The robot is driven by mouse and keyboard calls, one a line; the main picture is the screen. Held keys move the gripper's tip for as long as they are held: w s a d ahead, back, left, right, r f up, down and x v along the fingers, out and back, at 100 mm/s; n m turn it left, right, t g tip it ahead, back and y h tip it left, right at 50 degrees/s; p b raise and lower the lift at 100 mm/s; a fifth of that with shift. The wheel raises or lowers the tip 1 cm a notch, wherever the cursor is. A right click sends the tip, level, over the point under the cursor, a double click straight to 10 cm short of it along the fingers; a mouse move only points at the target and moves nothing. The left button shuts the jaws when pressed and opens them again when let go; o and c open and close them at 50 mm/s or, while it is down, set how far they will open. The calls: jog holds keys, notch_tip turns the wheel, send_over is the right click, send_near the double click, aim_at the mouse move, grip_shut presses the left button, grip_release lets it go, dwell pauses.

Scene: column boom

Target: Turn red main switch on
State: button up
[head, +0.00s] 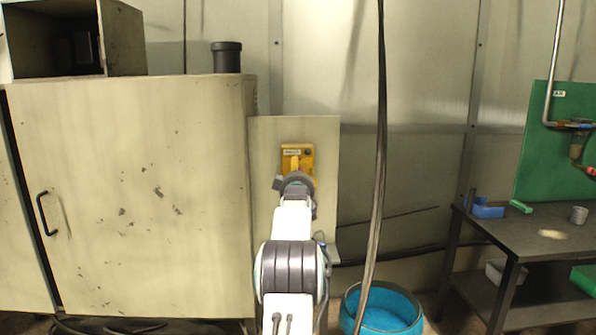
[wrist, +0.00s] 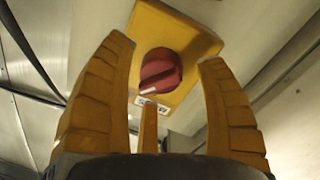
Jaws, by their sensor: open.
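The red main switch (wrist: 160,72) is a round red knob with a raised grip bar and a white mark at its lower left end. It is mounted on a yellow plate (wrist: 200,40), with a small white label below the knob in the wrist view. In the head view the yellow switch box (head: 306,153) sits on a beige panel, and my arm hides the knob. No contact shows. The gripper also covers the lower part of the box in the head view (head: 295,180).
A large beige cabinet (head: 150,190) stands left of the panel (head: 265,220). A dark cable (head: 380,140) hangs to the right. A blue bin (head: 400,312) is on the floor, and a dark workbench (head: 540,235) stands at the right.

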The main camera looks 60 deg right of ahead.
jog(key=shift+w+d, duration=0.3)
jog(key=shift+d, duration=0.2)
jog(key=shift+c, duration=0.3)
jog(key=c, duration=1.2)
jog(key=shift+o, duration=0.2)
